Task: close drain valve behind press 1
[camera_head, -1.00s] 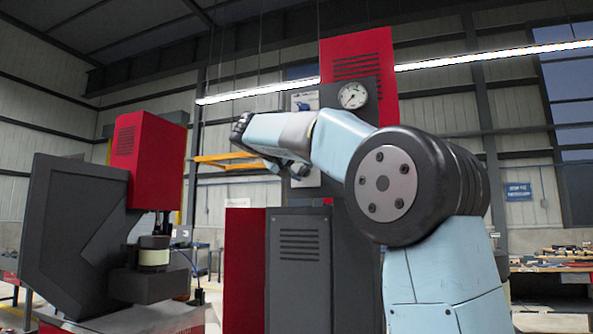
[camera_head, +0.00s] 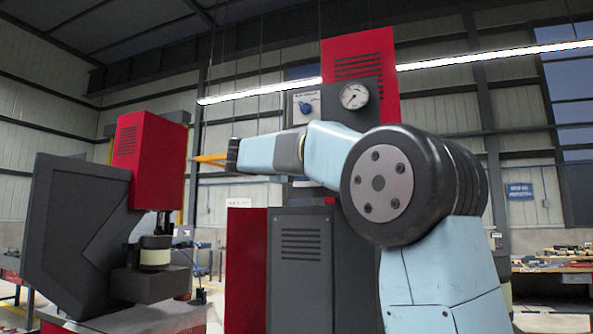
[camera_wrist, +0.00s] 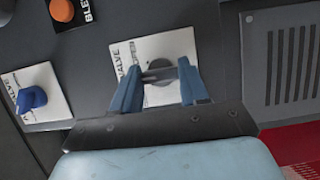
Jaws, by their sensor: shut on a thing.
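In the wrist view a white plate marked "VALVE" (camera_wrist: 187,47) is on a dark grey panel. A dark grey round valve knob (camera_wrist: 159,72) sits on it. My gripper (camera_wrist: 157,76) has its blue fingers on either side of this knob, shut on it. Its handle angle is hard to read. In the head view my arm crosses in front of the tall press cabinet, and hides my gripper and this valve.
A second valve with a blue knob (camera_wrist: 32,99) is left of my gripper; an orange button (camera_wrist: 62,10) is above. A vented grey panel (camera_wrist: 285,60) is at right. In the head view a gauge (camera_head: 354,95) and a red press (camera_head: 148,160) show.

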